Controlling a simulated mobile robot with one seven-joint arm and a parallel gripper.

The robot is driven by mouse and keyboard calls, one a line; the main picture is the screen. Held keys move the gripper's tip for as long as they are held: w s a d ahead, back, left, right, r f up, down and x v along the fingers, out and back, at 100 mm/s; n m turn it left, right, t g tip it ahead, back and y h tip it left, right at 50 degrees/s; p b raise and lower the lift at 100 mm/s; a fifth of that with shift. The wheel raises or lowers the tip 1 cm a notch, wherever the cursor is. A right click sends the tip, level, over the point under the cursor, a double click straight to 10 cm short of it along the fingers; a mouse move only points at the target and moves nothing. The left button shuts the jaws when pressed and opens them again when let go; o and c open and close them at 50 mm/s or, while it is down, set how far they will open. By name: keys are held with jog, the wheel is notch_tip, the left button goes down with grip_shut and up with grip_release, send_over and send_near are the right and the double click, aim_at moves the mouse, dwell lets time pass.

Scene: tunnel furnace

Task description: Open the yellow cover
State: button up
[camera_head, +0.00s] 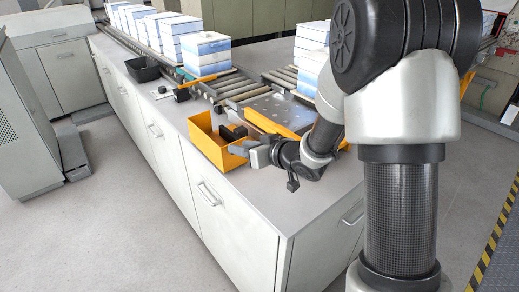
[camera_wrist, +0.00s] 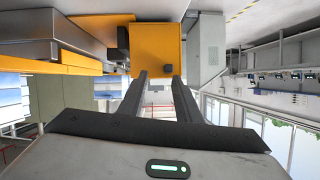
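A yellow box-shaped piece (camera_head: 205,143) stands at the near edge of the grey counter in the head view. The same yellow face fills the upper middle of the wrist view (camera_wrist: 157,45). I cannot tell which part of it is the cover. My gripper (camera_head: 236,142) is at the right side of this yellow piece, and it also shows in the wrist view (camera_wrist: 161,78). Its two dark fingers stand apart with nothing visible between them. Their tips are close to the yellow face; I cannot tell whether they touch it.
A yellow bar (camera_head: 270,123) lies behind my gripper, beside a metal plate (camera_head: 275,104) and rollers (camera_head: 240,88). White-and-blue boxes (camera_head: 205,52) stand on the conveyor. A black tray (camera_head: 143,69) sits further along the counter (camera_head: 130,88). The floor (camera_head: 110,215) at left is clear.

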jog(key=p+v, duration=0.2)
jog(key=v, duration=1.4)
jog(key=shift+s+d+r+p, duration=0.2)
jog(key=shift+s+d+p, duration=0.1)
jog(key=shift+p, duration=0.1)
